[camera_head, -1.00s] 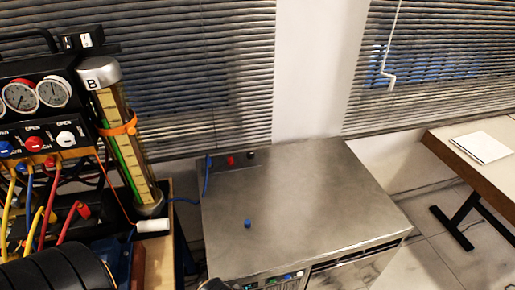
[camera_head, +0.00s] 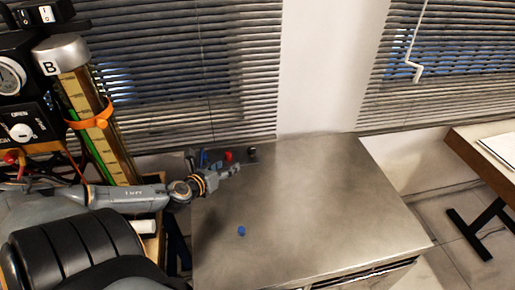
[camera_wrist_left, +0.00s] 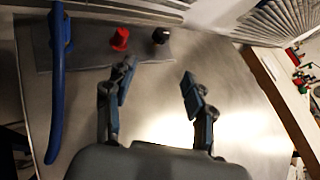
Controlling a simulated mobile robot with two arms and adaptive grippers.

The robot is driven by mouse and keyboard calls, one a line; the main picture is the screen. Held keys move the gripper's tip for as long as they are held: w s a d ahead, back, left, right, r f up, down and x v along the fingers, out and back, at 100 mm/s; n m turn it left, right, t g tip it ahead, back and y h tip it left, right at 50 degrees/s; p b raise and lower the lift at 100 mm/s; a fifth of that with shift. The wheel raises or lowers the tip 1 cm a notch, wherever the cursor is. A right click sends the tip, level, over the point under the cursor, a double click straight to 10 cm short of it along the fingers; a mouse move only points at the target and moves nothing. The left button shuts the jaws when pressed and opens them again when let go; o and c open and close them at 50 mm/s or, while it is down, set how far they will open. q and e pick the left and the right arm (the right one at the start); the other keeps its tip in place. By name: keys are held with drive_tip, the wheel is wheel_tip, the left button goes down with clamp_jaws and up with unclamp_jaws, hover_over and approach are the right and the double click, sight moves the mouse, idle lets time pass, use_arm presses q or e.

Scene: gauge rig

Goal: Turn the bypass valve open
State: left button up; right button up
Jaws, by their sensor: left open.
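No label in view reads bypass valve, so I cannot tell which fitting it is. A dark strip at the back left of the steel top (camera_head: 310,205) carries a red knob (camera_head: 228,156), a black knob (camera_head: 252,152) and a blue curved piece, a hose or lever. My right gripper is out of view.
A small blue cap (camera_head: 241,231) sits on the otherwise clear steel top. At left stand a gauge manifold with a white knob (camera_head: 22,131) marked OPEN and a tall cylinder (camera_head: 92,115) marked B. A table (camera_head: 485,165) stands at right.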

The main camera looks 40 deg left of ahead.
sight(251, 149)
use_arm(q)
drive_tip(key=w+m, duration=0.1)
drive_tip(key=w+a+m+h, duration=0.1)
drive_tip(key=m, duration=0.1)
drive_tip(key=shift+w+a+r+m, duration=0.1)
drive_tip(key=shift+w+a+m, duration=0.15)
drive_tip(key=shift+a+m, duration=0.05)
drive_tip(key=shift+r+b, duration=0.1)
drive_tip(key=shift+b, duration=0.3)
drive_tip(key=w+f+b, duration=0.1)
drive_tip(key=b, duration=0.2)
drive_tip(key=shift+w, duration=0.15)
drive_tip(key=b+x, duration=0.3)
drive_tip(key=b, duration=0.2)
drive_tip(key=shift+w+f, duration=0.1)
drive_tip(key=shift+w, duration=0.05)
drive_tip(key=shift+w+a+r, duration=0.15)
drive_tip(key=shift+w+r, duration=0.05)
drive_tip(key=shift+w, duration=0.05)
drive_tip(key=shift+b+x, duration=0.55)
drive_tip(key=shift+x, duration=0.6)
drive_tip(key=p+x, duration=0.1)
drive_tip(key=x, duration=0.2)
drive_tip(key=shift+w, duration=0.25)
drive_tip(key=shift+x, duration=1.1)
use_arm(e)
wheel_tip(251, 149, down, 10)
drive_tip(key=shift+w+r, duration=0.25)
use_arm(q)
drive_tip(key=shift+s+f, duration=0.1)
